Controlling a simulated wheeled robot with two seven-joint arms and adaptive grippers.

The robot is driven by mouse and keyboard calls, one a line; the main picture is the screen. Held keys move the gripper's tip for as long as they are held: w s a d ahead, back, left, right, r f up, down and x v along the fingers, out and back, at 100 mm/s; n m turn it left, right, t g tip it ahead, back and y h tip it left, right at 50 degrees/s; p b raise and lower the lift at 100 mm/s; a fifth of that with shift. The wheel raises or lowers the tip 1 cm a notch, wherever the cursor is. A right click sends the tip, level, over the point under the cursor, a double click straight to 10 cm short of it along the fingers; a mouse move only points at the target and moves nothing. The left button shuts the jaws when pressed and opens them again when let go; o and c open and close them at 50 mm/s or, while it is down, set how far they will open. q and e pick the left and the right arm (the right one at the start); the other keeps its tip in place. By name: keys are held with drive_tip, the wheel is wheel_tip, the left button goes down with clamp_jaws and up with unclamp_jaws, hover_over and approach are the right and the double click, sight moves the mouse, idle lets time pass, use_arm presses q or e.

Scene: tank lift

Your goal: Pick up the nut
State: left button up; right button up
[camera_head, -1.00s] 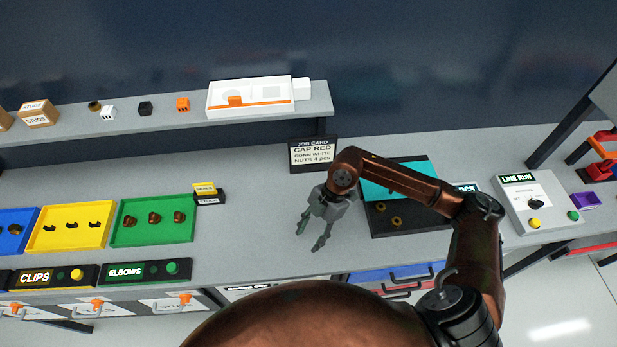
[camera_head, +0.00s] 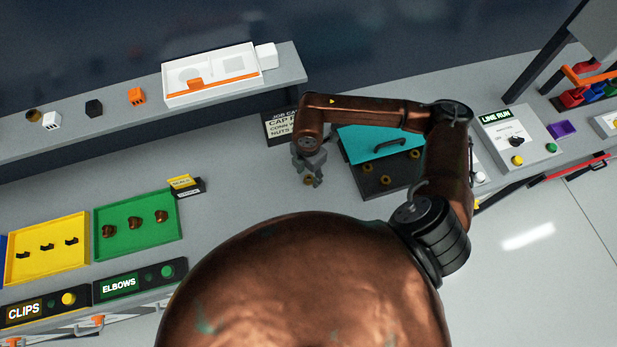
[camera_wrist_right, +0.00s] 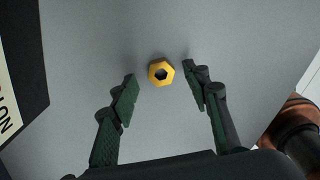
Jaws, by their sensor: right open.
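A brass-yellow hex nut (camera_wrist_right: 161,73) lies flat on the grey bench top in the right wrist view. It also shows in the head view (camera_head: 309,180), partly covered by my gripper. My right gripper (camera_wrist_right: 160,88) is open and empty, with one finger on each side of the nut and apart from it. In the head view my right gripper (camera_head: 314,178) points down over the bench at the nut. My left gripper is in neither view.
A black tray (camera_head: 372,185) with brass nuts and a teal panel (camera_head: 375,145) stands right of the gripper. The job card (camera_head: 280,127) stands behind it. A green elbow tray (camera_head: 137,240) lies left. Bench between is clear.

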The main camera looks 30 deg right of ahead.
drive_tip(key=shift+f, duration=0.8)
drive_tip(key=shift+c, duration=0.2)
clamp_jaws()
